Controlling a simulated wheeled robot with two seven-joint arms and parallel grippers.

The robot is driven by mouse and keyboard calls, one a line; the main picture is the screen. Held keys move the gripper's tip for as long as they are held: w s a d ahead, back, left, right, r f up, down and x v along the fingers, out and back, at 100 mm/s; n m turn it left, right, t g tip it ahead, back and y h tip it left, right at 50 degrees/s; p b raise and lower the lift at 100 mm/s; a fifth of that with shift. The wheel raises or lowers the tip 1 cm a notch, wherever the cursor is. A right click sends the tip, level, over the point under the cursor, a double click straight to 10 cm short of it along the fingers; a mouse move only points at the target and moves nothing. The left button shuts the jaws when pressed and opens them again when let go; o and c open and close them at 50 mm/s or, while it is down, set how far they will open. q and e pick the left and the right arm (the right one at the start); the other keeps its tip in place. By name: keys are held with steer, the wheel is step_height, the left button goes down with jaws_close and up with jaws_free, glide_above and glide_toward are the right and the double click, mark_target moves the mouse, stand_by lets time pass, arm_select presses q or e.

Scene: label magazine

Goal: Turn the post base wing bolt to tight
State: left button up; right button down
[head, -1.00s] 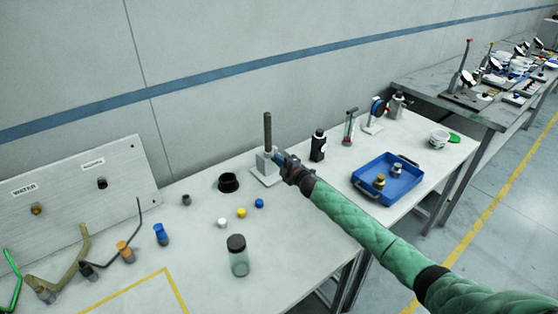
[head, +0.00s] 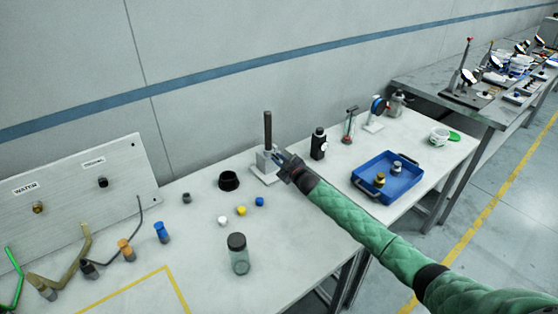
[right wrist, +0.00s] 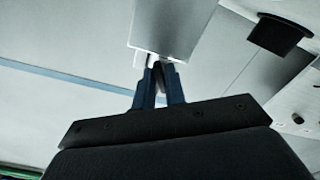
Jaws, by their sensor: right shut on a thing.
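The post base (head: 264,175) is a light grey block and plate with a dark upright post (head: 268,130) in it, at the back middle of the table in the head view. My right gripper (head: 278,158) reaches it from the right, at the side of the block. In the right wrist view the blue fingers of the right gripper (right wrist: 159,88) are shut on a small dark part, which I take as the wing bolt (right wrist: 160,76), just beside the grey block (right wrist: 172,30). The fingers hide most of the bolt. My left gripper is not in view.
A black ring-shaped cup (head: 229,181) stands left of the base, and a dark bottle (head: 318,144) stands to its right. A blue tray (head: 362,190) with small fittings lies further right. A glass jar (head: 239,256) stands in front. Small caps lie between.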

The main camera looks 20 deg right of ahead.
steer(key=shift+m, duration=0.5)
steer(key=shift+f+m, duration=0.1)
steer(key=shift+m, duration=0.8)
steer(key=shift+m+b, duration=0.3)
steer(key=shift+m, duration=1.3)
steer(key=shift+a, duration=0.1)
steer(key=c, duration=1.5)
jaws_free()
steer(key=shift+s, duration=0.15)
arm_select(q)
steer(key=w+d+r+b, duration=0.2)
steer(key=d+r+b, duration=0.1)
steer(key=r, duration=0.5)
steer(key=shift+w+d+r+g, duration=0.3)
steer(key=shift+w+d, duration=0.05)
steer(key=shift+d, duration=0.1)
arm_select(e)
steer(key=shift+v, duration=3.75)
